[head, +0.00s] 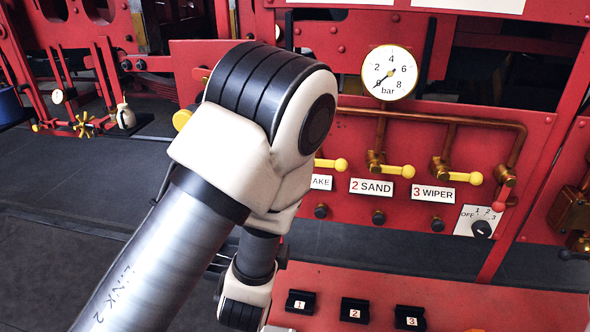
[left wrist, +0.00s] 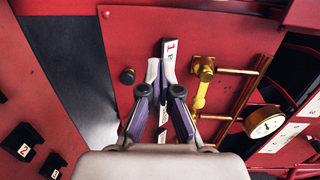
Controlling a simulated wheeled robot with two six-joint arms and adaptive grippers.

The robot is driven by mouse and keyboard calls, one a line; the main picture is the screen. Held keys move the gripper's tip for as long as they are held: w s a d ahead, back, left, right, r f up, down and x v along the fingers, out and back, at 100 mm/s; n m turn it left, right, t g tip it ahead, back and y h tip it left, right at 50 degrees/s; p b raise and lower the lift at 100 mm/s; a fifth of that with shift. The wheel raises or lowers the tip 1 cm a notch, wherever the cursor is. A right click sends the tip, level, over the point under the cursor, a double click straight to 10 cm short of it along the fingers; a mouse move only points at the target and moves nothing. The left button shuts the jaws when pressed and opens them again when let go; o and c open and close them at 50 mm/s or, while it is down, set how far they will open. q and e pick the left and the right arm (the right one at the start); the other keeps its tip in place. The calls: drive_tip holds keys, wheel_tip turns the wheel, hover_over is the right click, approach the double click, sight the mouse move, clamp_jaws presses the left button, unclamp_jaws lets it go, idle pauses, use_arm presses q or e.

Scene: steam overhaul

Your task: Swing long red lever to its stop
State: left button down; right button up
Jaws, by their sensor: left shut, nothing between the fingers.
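A brass valve (head: 505,176) at the right end of the copper pipe has a short red handle (head: 499,204) pointing down. It is the only red handle I make out on this panel, and I cannot tell its full length. My left gripper (left wrist: 160,76) is shut and empty in the left wrist view. Its fingertips are in front of the white label 1 (left wrist: 169,48), left of a yellow lever (left wrist: 200,95). I cannot tell whether they touch the panel. In the head view my own arm hides this gripper. My right gripper is not in view.
The red panel carries a gauge (head: 389,73), a copper pipe (head: 420,117), and yellow levers above labels SAND (head: 372,187) and WIPER (head: 433,193). A rotary switch (head: 481,228) sits below the red handle. Black numbered blocks (head: 355,310) stand on a red shelf (head: 450,292).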

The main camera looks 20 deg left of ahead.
use_arm(q)
wheel_tip(320, 180, up, 4)
drive_tip(key=s+t, duration=0.1)
drive_tip(key=s, duration=0.1)
use_arm(e)
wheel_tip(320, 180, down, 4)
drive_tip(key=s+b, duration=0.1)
drive_tip(key=b, duration=0.3)
use_arm(q)
drive_tip(key=w+a+p, duration=0.5)
drive_tip(key=w+a, duration=0.1)
drive_tip(key=w, duration=0.4)
drive_tip(key=shift+w+a+f, duration=0.25)
drive_tip(key=shift+a, duration=0.05)
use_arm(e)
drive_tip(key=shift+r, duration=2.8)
